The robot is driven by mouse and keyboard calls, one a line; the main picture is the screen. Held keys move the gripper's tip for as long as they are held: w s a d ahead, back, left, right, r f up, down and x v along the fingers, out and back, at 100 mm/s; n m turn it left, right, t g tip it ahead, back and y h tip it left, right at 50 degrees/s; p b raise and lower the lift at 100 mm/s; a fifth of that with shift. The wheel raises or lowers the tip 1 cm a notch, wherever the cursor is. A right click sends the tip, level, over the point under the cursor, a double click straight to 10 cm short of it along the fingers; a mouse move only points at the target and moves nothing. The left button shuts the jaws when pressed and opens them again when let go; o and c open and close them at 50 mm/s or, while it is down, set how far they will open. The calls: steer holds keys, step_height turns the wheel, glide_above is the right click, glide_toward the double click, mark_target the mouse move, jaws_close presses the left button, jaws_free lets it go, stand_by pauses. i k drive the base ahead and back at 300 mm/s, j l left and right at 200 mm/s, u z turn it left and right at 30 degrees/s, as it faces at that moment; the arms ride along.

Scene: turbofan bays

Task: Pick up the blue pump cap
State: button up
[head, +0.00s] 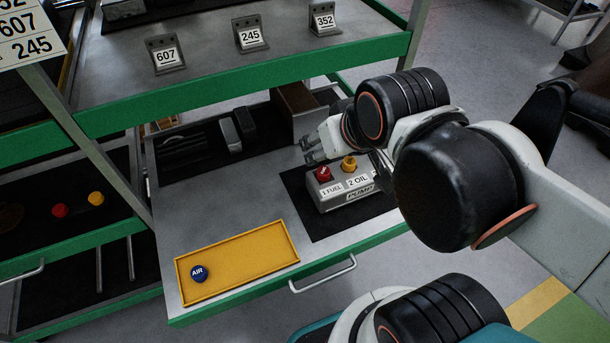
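The blue pump cap (199,273), marked AIR, sits in the left end of the yellow tray (262,228) on the pulled-out drawer. The grey pump block (347,199) stands on a black mat to the right, with a red cap (323,174) over 1 FUEL and a yellow cap (349,164) over 2 OIL. My gripper (346,158) is above and behind the pump block, well away from the blue cap. My arm hides part of the gripper.
A brown box (297,104) and dark items lie at the drawer's back. Another cart with red and yellow caps stands left. The yellow tray is otherwise empty.

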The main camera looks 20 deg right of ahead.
mark_target(200, 273)
steer(key=u, duration=1.4)
